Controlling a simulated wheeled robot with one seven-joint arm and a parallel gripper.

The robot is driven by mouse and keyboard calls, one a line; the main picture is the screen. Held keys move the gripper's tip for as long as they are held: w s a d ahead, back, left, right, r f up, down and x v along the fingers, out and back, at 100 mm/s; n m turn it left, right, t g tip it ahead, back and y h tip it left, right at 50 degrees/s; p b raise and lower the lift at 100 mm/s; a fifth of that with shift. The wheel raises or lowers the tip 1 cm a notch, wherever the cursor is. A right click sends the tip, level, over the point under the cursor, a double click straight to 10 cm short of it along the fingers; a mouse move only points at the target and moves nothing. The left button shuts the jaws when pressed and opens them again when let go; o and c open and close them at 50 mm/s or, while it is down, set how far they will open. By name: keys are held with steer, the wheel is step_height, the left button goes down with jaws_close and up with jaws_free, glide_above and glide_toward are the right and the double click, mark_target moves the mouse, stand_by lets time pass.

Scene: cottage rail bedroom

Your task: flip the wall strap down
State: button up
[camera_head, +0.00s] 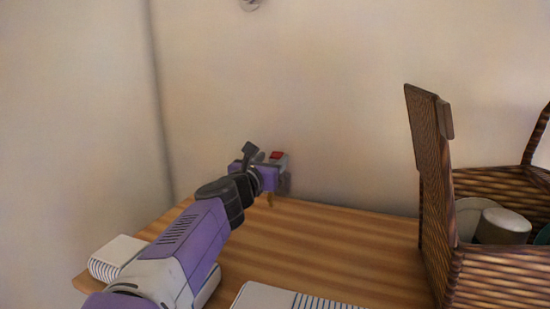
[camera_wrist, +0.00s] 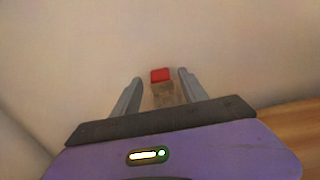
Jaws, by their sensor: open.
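A small fitting with a red piece (camera_head: 276,155) on a grey block (camera_head: 283,163) is at the back wall, just above the wooden top; I take it for the wall strap. In the wrist view its red end (camera_wrist: 160,75) sits above a blurred tan-brown part (camera_wrist: 164,95). My gripper (camera_head: 264,172) is close in front of it and hides much of it in the head view. In the wrist view the two grey fingers (camera_wrist: 160,82) are apart, with the fitting showing between them. No contact shows, and I cannot tell the depth gap.
An open wicker basket (camera_head: 432,190) with a white cup-like item (camera_head: 502,225) stands at the right. A striped white item (camera_head: 290,298) lies in front, another (camera_head: 117,256) at the left. A wall corner is at left.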

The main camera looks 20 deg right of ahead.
steer(key=shift+x, duration=1.2)
jaws_close()
stand_by(0.6)
